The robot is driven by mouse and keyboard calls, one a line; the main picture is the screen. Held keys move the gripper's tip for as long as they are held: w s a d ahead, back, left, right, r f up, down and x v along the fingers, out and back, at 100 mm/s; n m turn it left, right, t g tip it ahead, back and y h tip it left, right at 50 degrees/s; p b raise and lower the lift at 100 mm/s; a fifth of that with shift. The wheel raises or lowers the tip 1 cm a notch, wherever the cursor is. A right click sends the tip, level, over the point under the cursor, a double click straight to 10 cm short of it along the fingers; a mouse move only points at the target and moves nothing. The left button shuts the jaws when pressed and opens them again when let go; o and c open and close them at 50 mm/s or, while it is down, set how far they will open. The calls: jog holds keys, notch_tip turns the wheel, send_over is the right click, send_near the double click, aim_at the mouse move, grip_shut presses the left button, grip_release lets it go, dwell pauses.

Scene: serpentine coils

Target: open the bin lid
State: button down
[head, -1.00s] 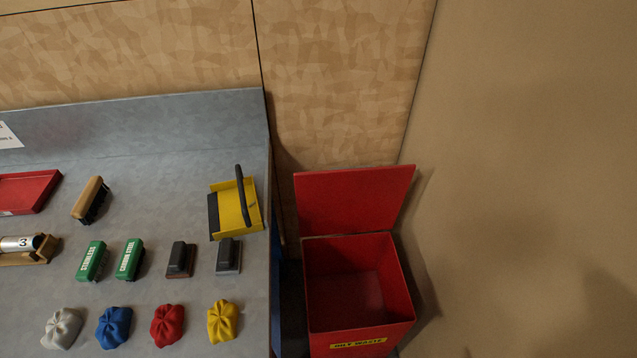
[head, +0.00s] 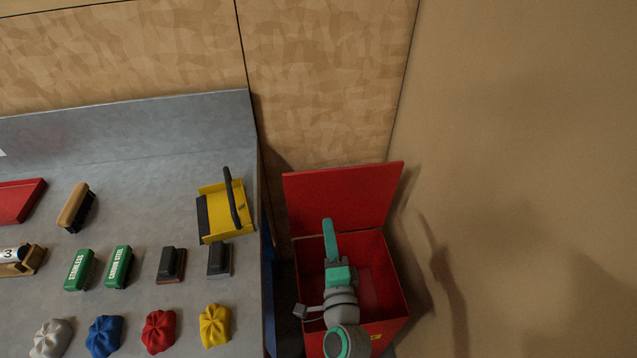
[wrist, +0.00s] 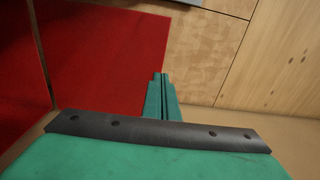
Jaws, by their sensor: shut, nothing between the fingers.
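The red bin (head: 397,290) stands on the floor just right of the bench. Its red lid (head: 345,196) is up, standing at the back of the bin, and the inside of the bin shows. My gripper (head: 328,222) reaches in over the bin from the front, its green fingers shut and empty in front of the lid's inner face. In the wrist view the shut fingers (wrist: 160,80) show beside the red lid surface (wrist: 95,60). I cannot tell whether the fingertips touch the lid. My arm hides part of the bin's front and its label.
The grey bench (head: 140,215) on the left holds brushes, several coloured cloths and a yellow tool (head: 226,210) with a black handle. A wood panel wall (head: 320,80) stands behind the bin. A plain brown wall (head: 520,150) is close on the right.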

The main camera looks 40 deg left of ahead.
aim_at(315, 173)
jog(key=x, duration=1)
jog(key=s+r+x, duration=0.1)
jog(key=x, duration=0.4)
jog(key=shift+a, duration=0.35)
